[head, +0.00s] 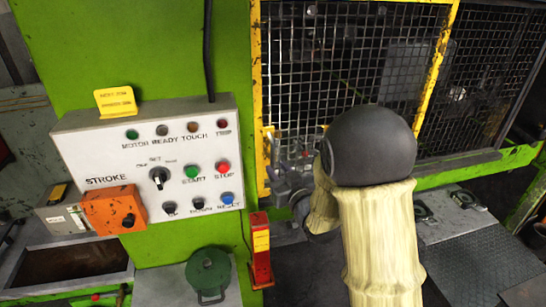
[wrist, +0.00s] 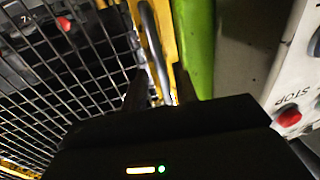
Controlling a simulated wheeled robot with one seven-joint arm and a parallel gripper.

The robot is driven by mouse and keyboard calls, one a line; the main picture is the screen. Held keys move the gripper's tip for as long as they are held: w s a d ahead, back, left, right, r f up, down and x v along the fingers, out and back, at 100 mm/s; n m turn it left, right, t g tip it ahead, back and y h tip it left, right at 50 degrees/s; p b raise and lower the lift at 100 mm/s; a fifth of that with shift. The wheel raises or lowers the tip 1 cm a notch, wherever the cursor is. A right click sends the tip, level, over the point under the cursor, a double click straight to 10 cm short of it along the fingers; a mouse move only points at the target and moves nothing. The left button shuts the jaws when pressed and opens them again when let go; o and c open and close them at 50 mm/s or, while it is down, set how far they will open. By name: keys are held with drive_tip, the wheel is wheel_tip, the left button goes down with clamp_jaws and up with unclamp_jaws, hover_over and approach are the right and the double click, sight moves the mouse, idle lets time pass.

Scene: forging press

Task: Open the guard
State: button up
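The guard is a wire-mesh panel in a yellow frame (head: 257,95) on the press front; its mesh (head: 345,70) fills the upper middle of the head view. In the wrist view the mesh (wrist: 65,75) is on the left, beside the yellow frame edge (wrist: 168,32). A grey curved bar (wrist: 154,45), which looks like the guard's handle, runs along that edge. My gripper (wrist: 160,92) is at this edge, its dark fingers apart with the bar seen between them. Contact cannot be made out. In the head view my arm largely hides the gripper.
A white control panel (head: 120,160) with buttons stands left of the guard on a green column (head: 150,50). Its red stop button (wrist: 289,117) is close to my gripper's right in the wrist view. A red-and-yellow post (head: 261,250) stands below.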

sight(274, 163)
drive_tip(key=shift+p+x, duration=0.7)
drive_tip(key=shift+x, duration=1.3)
clamp_jaws()
drive_tip(key=shift+d, duration=0.1)
